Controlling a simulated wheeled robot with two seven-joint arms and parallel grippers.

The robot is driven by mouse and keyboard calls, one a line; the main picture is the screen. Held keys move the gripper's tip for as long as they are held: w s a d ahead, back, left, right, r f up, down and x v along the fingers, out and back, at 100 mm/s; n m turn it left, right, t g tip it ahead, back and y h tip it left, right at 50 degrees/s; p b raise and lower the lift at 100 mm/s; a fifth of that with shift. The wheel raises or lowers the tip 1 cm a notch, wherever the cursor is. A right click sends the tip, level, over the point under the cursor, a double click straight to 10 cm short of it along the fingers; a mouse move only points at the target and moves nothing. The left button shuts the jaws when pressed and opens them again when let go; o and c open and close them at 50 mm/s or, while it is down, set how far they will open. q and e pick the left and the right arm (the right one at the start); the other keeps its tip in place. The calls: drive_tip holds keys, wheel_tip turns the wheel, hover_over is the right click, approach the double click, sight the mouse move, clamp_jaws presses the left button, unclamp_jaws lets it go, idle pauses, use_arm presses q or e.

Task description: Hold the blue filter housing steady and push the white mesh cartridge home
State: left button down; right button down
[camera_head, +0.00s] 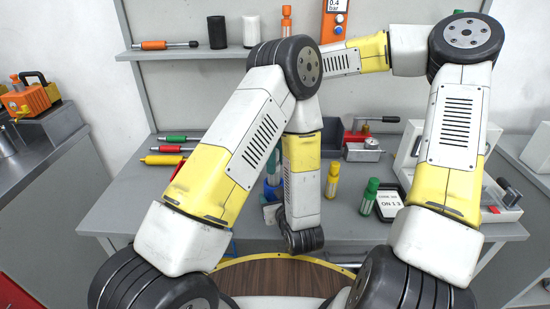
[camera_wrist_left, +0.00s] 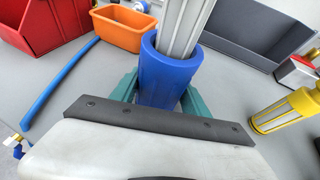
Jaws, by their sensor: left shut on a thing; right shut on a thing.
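In the left wrist view, the blue filter housing (camera_wrist_left: 168,78) stands between the teal fingers of my left gripper (camera_wrist_left: 160,96), which is shut on it. The white mesh cartridge (camera_wrist_left: 187,22) shows as a pale ribbed column rising from the housing's open top. Its lower part is inside the housing, and how deep it sits cannot be told. In the head view, my left arm covers most of the housing and cartridge. My right forearm reaches left behind my left elbow. My right gripper is mostly hidden there, shut on the cartridge, its contact unclear.
A red bin (camera_wrist_left: 42,22), an orange bin (camera_wrist_left: 122,28), a blue tube (camera_wrist_left: 60,84) and a grey tray (camera_wrist_left: 256,38) surround the housing.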

drive_tip(key=shift+f, duration=1.6)
drive_tip(key=shift+f, duration=0.2)
drive_tip(key=shift+f, duration=0.7)
drive_tip(key=c, duration=1)
unclamp_jaws()
drive_tip(key=shift+o, duration=0.2)
wheel_tip(320, 180, up, 12)
